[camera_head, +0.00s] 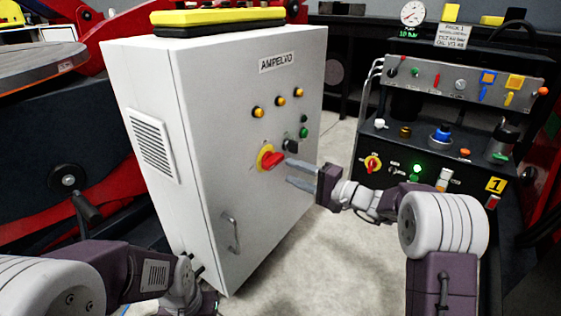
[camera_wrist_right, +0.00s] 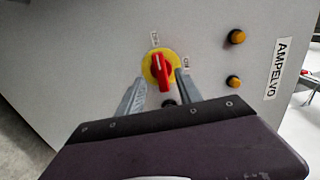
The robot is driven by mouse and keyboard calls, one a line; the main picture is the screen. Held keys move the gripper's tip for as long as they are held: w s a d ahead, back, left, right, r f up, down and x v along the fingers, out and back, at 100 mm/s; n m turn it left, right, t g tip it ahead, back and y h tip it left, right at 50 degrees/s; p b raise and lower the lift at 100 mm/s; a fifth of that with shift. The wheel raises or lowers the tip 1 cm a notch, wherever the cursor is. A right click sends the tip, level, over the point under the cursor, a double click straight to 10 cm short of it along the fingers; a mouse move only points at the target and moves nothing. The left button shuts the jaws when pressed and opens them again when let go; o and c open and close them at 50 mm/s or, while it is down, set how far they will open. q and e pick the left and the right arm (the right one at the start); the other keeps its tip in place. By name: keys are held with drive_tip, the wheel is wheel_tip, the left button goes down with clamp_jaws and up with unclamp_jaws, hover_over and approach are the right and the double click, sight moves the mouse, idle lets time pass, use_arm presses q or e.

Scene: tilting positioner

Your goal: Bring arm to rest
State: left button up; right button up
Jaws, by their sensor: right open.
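My right gripper (camera_head: 289,172) is open and empty in front of the door of the grey cabinet marked AMPELVO (camera_head: 245,180). Its two fingers point at a red rotary switch on a yellow disc (camera_head: 268,158). In the right wrist view the fingertips of the right gripper (camera_wrist_right: 161,80) lie either side of the lower part of the red switch (camera_wrist_right: 160,68); I cannot tell whether they touch it. My left arm comes in at the lower left, in front of the cabinet's lower left corner. Its fingers do not show.
A black hydraulic panel (camera_head: 440,130) with knobs, a gauge and a green lamp stands at the right, close behind my right arm. Red and black machinery (camera_head: 60,195) with a crank is at the left. A door handle (camera_head: 231,232) sticks out. Pale floor (camera_head: 310,250) is clear.

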wheel_tip(320, 180, up, 8)
drive_tip(key=s+a+f+n+p, duration=0.1)
drive_tip(key=s+p, duration=0.2)
drive_tip(key=p, duration=0.2)
drive_tip(key=s+a+r+n+g+p, duration=0.1)
drive_tip(key=s+a+n+g+p, duration=0.4)
drive_tip(key=s, duration=0.6)
drive_tip(key=s+d+f+g+h+p, duration=0.3)
drive_tip(key=s+f+g+h, duration=0.3)
drive_tip(key=s, duration=0.5)
drive_tip(key=s+d+f+n+h, duration=0.1)
drive_tip(key=s+d+f+h, duration=0.3)
drive_tip(key=d, duration=0.3)
drive_tip(key=s+d+f+n+h, duration=0.1)
drive_tip(key=s+d+f+h, duration=0.3)
drive_tip(key=d, duration=0.3)
drive_tip(key=w+r+p, duration=0.1)
drive_tip(key=r+p, duration=1.7)
drive_tip(key=p, duration=0.1)
drive_tip(key=w+d+r+m+t+p, duration=0.1)
drive_tip(key=w+r+p, duration=0.1)
drive_tip(key=r+p, duration=1.7)
drive_tip(key=shift+w+d+t+p, duration=0.15)
drive_tip(key=shift+d+t+p, duration=0.15)
drive_tip(key=shift+p, duration=0.1)
